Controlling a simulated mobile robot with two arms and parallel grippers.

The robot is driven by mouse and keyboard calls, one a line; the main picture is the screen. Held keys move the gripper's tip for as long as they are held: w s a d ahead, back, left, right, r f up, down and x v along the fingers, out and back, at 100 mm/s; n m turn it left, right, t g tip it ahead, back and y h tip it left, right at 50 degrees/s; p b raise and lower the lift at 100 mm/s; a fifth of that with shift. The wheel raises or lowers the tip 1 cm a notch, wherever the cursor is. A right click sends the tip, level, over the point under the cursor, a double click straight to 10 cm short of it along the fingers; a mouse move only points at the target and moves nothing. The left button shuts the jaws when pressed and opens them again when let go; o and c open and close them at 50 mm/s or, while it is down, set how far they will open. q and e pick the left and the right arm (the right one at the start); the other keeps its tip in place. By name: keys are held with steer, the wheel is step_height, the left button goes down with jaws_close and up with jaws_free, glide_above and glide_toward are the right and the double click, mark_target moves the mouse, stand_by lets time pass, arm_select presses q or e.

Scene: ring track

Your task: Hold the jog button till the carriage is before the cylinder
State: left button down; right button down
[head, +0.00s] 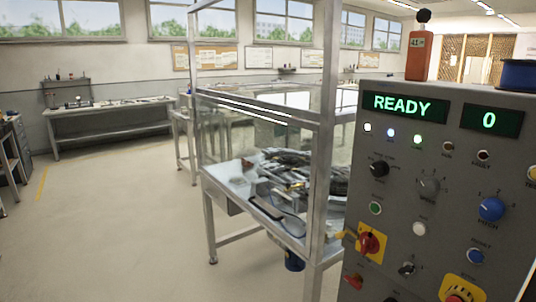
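A grey control panel (400,130) stands close on the right. Its displays read "READY" (402,106) and "0" (489,120). It carries a green button (375,208), a white button (419,229) and a blue button (476,256); the labels are too small to tell which is the jog button. Behind it, a glazed metal-framed enclosure stands over a bench (230,180) with dark and metallic machine parts (290,172). I cannot make out the carriage or the cylinder among them. Neither of my grippers is in view.
The panel also has a blue knob (491,208), a red-and-yellow switch (368,243) and a red stop button on yellow (458,297). An orange box (420,58) stands on top. A workbench (110,110) stands at the far wall. The floor at left is clear.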

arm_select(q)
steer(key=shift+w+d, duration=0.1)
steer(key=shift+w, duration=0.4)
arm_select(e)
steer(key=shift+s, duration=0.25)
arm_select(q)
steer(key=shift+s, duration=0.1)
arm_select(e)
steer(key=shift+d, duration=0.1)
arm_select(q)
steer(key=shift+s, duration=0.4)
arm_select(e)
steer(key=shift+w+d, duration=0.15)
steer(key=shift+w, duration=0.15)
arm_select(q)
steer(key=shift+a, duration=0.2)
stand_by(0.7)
